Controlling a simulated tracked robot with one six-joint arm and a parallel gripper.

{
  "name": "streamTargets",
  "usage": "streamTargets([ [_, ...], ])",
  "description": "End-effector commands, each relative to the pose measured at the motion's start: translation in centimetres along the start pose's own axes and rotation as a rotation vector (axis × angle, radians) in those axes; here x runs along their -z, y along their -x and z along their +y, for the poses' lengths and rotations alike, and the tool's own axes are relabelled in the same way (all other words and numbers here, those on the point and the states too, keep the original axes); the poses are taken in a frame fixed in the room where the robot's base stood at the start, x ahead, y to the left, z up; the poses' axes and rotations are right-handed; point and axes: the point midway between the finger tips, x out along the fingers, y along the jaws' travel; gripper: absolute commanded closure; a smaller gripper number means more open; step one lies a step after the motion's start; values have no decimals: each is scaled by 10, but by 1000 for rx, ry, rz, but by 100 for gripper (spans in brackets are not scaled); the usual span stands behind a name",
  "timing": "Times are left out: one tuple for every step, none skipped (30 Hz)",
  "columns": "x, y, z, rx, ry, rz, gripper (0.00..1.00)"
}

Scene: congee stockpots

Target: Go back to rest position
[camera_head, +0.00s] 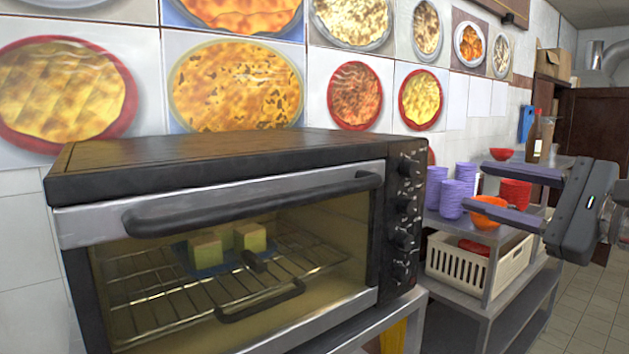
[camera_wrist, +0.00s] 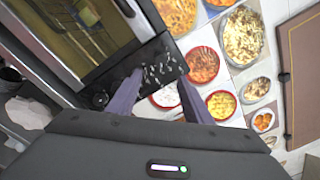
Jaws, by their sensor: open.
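My gripper (camera_head: 507,195) is at the right of the head view, open and empty. Its two purple-grey fingers point left, toward the oven's control side, and stand apart from the oven. In the wrist view my gripper (camera_wrist: 157,95) shows its spread fingers with nothing between them. The toaster oven (camera_head: 225,155) has its glass door shut, with a dark handle across the top. Inside, on the wire rack, pale yellow-green blocks (camera_head: 228,243) rest on a blue piece. The oven also shows in the wrist view (camera_wrist: 85,40), tilted at the upper left.
A white basket (camera_head: 457,263) sits below. Food pictures (camera_head: 236,85) cover the wall. Tiled floor (camera_head: 590,315) is clear at right.

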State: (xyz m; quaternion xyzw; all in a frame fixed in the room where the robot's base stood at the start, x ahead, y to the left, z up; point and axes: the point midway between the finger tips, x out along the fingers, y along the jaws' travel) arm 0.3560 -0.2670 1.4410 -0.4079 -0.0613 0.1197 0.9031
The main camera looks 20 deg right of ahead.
Motion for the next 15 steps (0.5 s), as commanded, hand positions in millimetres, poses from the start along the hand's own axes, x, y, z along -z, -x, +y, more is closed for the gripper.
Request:
streamTargets([
  [0, 3, 0, 1, 0, 1, 54],
  [0, 4, 0, 0, 0, 0, 54],
  [0, 6, 0, 0, 0, 0, 54],
  [0, 6, 0, -1, 0, 0, 54],
  [0, 7, 0, -1, 0, 0, 54],
  [0, 7, 0, -1, 0, 0, 54],
  [0, 7, 0, -1, 0, 0, 54],
  [0, 7, 0, -1, 0, -1, 54],
  [0, 7, 0, -1, 0, -1, 54],
  [0, 7, 0, -1, 0, -1, 54],
  [0, 7, 0, -1, 0, -1, 54],
  [0, 7, 0, -1, 0, -1, 54],
  [0, 7, 0, -1, 0, -1, 54],
  [0, 7, 0, -1, 0, -1, 54],
  [0, 7, 0, -1, 0, -1, 54],
])
